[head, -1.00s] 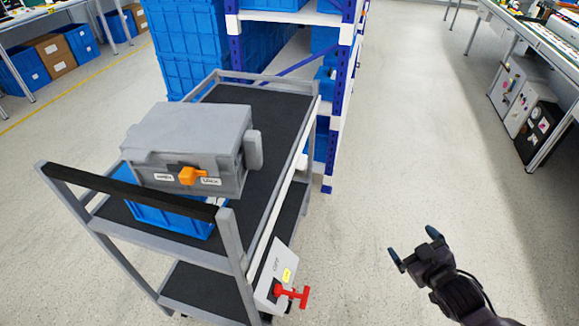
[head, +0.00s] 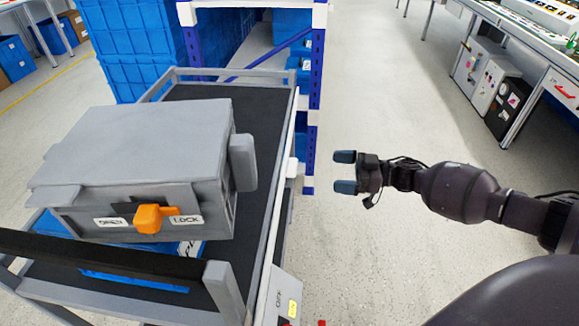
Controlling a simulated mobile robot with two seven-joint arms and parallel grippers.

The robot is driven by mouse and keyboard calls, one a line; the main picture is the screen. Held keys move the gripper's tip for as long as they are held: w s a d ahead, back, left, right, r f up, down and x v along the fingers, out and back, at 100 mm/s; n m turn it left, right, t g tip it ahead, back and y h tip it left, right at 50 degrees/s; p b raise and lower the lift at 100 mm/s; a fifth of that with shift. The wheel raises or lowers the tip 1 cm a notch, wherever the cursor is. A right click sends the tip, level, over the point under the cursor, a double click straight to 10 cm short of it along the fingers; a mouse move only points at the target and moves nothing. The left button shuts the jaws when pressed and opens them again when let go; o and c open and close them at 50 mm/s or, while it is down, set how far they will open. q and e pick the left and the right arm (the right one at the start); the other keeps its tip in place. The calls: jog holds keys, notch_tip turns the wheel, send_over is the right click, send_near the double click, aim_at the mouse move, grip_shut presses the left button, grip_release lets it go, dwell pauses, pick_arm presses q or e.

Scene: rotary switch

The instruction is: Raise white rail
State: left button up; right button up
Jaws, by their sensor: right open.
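The white rail (head: 277,220) runs along the right side of the grey cart (head: 225,290), just below the edge of its upper deck. My right gripper (head: 345,172) is open and empty. Its two dark blue fingertips point left, toward the rail, with a gap of floor showing between. The arm comes in from the right. My left gripper is out of view.
A grey case (head: 140,150) with an orange rotary switch (head: 150,217) between OPEN and LOCK labels sits on the cart over a blue crate. A panel (head: 280,293) is cut off at the bottom. A blue-posted shelf (head: 315,110) stands behind.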

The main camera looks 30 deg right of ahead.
aim_at(290, 167)
pick_arm(q)
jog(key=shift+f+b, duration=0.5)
jog(key=shift+b, duration=0.05)
pick_arm(e)
jog(key=x, duration=1)
jog(key=shift+w+a, duration=0.25)
jog(key=shift+a, duration=0.05)
